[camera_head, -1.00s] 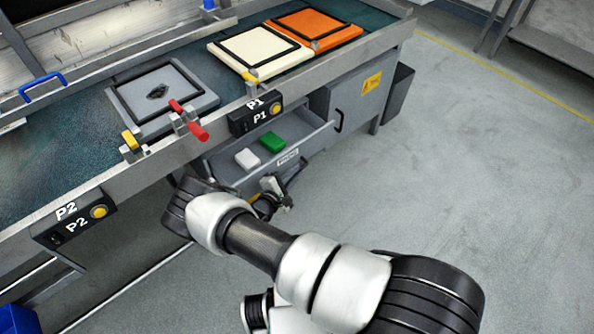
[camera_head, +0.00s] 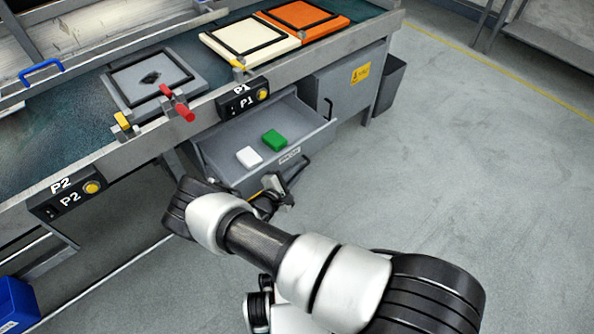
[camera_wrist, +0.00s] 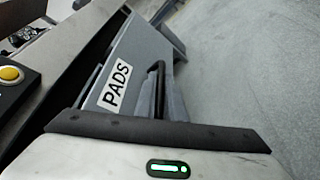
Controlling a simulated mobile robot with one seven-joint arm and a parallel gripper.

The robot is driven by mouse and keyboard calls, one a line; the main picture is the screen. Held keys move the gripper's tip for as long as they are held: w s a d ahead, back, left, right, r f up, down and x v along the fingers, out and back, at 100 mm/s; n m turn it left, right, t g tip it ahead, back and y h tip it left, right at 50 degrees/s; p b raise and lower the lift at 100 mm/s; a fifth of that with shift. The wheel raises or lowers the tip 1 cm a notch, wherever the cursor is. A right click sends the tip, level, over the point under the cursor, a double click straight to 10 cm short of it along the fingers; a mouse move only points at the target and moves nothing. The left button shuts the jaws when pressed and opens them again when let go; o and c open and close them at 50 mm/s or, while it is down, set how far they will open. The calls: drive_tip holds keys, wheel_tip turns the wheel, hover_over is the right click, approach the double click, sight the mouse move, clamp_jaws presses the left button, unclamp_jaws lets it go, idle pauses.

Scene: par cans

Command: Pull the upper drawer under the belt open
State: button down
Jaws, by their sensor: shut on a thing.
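The upper drawer (camera_head: 232,137) under the belt is grey and stands pulled out, with its inside open to view. A white block (camera_head: 249,157) and a green block (camera_head: 273,140) lie in it. My gripper (camera_head: 276,186) is at the drawer's front, partly hidden by my arm in the head view. In the wrist view the drawer front (camera_wrist: 140,58) carries a white "PADS" label (camera_wrist: 117,84). The dark handle bar (camera_wrist: 159,75) is beside the label, and my gripper is shut on it.
The belt (camera_head: 60,140) above holds a grey tray (camera_head: 135,77), a cream tray (camera_head: 250,35) and an orange tray (camera_head: 305,20). Control box P1 (camera_head: 243,100) is just above the drawer. A grey cabinet (camera_head: 345,85) is beside it. The floor (camera_head: 470,170) at right is clear.

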drive_tip(key=shift+a, duration=0.1)
drive_tip(key=c, duration=2.1)
unclamp_jaws()
drive_tip(key=p+v, duration=0.3)
drive_tip(key=v, duration=1.4)
drive_tip(key=shift+s+a+r, duration=0.15)
drive_tip(key=shift+r, duration=0.05)
